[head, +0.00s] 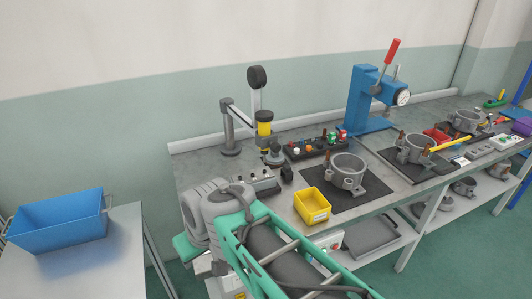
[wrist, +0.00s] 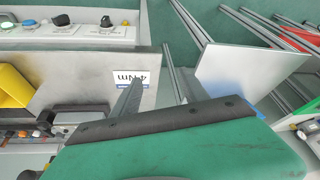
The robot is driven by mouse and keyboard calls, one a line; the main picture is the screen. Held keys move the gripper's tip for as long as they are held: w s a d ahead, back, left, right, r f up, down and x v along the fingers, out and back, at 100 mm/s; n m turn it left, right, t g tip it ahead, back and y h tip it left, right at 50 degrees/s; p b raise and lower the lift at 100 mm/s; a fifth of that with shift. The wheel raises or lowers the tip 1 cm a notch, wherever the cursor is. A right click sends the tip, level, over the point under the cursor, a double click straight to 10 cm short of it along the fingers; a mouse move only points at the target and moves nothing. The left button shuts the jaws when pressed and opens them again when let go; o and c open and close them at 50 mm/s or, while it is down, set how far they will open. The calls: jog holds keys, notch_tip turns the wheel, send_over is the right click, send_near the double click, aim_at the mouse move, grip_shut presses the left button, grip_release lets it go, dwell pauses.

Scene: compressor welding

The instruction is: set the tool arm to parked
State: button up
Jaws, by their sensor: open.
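The tool arm (head: 241,111) is at the back left of the bench in the head view. It is a grey link running from an upright grey post (head: 229,135) toward the right, with a yellow and black tool (head: 264,128) hanging at its end. I do not recognise the tool arm in the wrist view. My gripper (wrist: 158,92) shows in the wrist view as two dark fingers held apart with nothing between them, near the bench edge. In the head view my gripper is mostly hidden behind my arm, so its distance from the tool arm is unclear.
A yellow bin (head: 311,206), a ringed metal housing (head: 348,172) and a row of knobs (head: 317,146) stand right of the tool arm. A blue press (head: 364,98) stands behind. A blue crate (head: 58,221) sits on a separate left table, with a gap between.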

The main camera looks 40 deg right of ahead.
jog(key=w+d+f+t+y+b, duration=0.1)
jog(key=w+d+f+t+b, duration=0.15)
jog(key=w+d, duration=0.6)
jog(key=m+t+h+b, duration=0.1)
jog(key=m+t+b, duration=0.1)
jog(key=t+b, duration=0.45)
send_near(278, 149)
jog(key=w+a+f+t+p, duration=0.1)
jog(key=w+a+f+p, duration=0.1)
jog(key=w+a+f, duration=0.65)
jog(key=s+d+r+m+t+h+b, duration=0.1)
jog(key=s+d+r+m+t+h, duration=0.15)
jog(key=s+d+r, duration=0.35)
jog(key=shift+t+h, duration=0.25)
jog(key=shift+t, duration=0.2)
jog(key=w, duration=0.2)
jog(key=w+d+f, duration=0.1)
jog(key=w, duration=0.1)
jog(key=w+d+p, duration=0.1)
jog(key=w, duration=0.2)
jog(key=shift+f, duration=0.2)
jog(key=shift+c, duration=0.5)
grip_shut()
